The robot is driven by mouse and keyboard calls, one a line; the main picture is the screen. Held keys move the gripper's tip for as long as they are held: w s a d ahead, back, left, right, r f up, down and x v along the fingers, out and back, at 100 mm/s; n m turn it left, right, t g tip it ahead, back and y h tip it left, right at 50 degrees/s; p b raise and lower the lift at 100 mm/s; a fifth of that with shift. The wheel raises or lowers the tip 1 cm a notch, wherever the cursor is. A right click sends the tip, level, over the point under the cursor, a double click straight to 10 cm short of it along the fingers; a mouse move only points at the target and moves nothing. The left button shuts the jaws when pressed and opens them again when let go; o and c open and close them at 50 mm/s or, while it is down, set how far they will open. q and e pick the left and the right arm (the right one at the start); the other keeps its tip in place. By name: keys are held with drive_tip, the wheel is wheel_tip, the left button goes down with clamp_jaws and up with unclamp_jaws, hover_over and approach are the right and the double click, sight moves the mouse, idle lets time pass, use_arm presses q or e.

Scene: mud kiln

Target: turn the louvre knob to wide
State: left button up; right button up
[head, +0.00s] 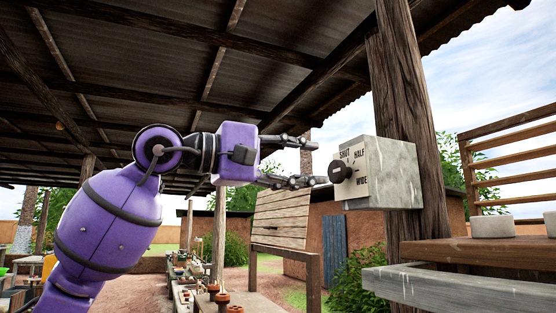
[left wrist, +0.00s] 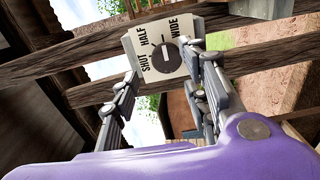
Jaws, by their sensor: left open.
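The louvre knob (head: 341,171) is a round dark dial on the face of a pale grey box (head: 395,175) fixed to a wooden post. The face is lettered SHUT, HALF and WIDE. In the left wrist view the knob (left wrist: 167,57) carries a light pointer line; I cannot tell exactly which mark it points to. My left gripper (head: 309,164) is open, its fingers reaching toward the knob from the left. In the left wrist view its fingertips (left wrist: 161,69) stand apart on either side of the knob's line. No contact is clear. My right gripper is not in view.
The thick wooden post (head: 402,90) stands behind the box. Wooden louvre slats (head: 512,160) are at the right, above a ledge (head: 470,286). A slatted board (head: 281,218) stands beyond my gripper. The space around my left fingers looks clear.

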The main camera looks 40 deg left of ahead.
use_arm(q)
drive_tip(key=v, duration=0.5)
idle(0.4)
